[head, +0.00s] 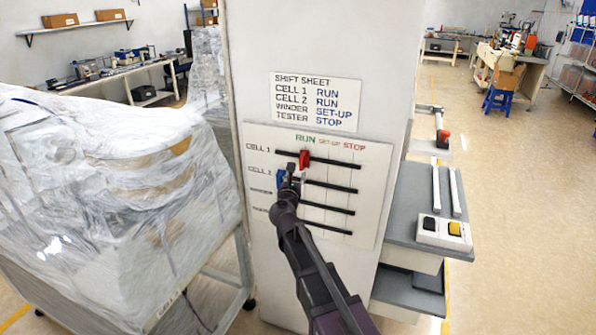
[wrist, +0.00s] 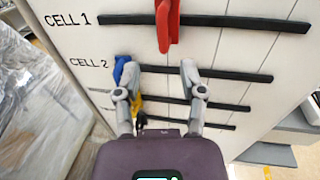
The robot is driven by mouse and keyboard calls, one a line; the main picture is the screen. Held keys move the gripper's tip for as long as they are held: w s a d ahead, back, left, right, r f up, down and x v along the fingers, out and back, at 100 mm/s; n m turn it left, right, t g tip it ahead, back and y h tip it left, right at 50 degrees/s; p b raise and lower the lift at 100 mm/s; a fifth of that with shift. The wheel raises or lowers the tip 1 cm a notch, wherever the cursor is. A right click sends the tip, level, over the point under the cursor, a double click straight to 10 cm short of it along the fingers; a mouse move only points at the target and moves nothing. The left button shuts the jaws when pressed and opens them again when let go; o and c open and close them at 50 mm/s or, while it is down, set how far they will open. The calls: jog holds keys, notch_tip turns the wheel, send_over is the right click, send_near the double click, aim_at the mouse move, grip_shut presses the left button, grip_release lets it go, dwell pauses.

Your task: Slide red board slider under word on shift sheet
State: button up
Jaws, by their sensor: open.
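The red slider (head: 305,160) sits on the top slot, the CELL 1 row, of the white board (head: 375,160), below the green word RUN. It shows at the top of the wrist view (wrist: 167,22), partly cut off. The shift sheet (head: 316,101) above reads CELL 1 RUN, CELL 2 RUN, WINDER SET-UP, TESTER STOP. My gripper (wrist: 158,66) is open, below the red slider and apart from it in the wrist view. In the head view my gripper (head: 291,172) covers part of the CELL 2 row. Nothing shows held between its fingers.
A blue slider (wrist: 121,72) on the CELL 2 row is beside my left finger. A yellow slider (wrist: 136,105) is lower, partly hidden. A plastic-wrapped machine (head: 110,200) stands left. A grey bench (head: 425,190) with a button box (head: 444,232) stands right of the column.

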jog(key=shift+s+a, duration=0.15)
jog(key=shift+s, duration=1.6)
jog(key=s+d+f+m+g+h, duration=0.2)
jog(key=s+d+f+m+g, duration=0.15)
jog(key=d+m, duration=0.3)
jog(key=s+d+f+m+g+h, duration=0.2)
jog(key=d+f+m+g, duration=0.15)
jog(key=d+m, duration=0.35)
jog(key=s+d+f+m+g+h, duration=0.1)
jog(key=s+d+f+m+g, duration=0.1)
jog(key=d+f+m, duration=0.35)
jog(key=s+d+f+m+g+y, duration=0.3)
jog(key=s+m+g, duration=0.1)
jog(key=s+m, duration=0.4)
jog(key=s+d+f+m+g+y, duration=0.3)
jog(key=s+d+m+g, duration=0.1)
jog(key=s+m, duration=0.4)
jog(key=shift+s+d+f+g, duration=0.15)
jog(key=shift+s+f+g, duration=0.25)
jog(key=shift+s, duration=0.45)
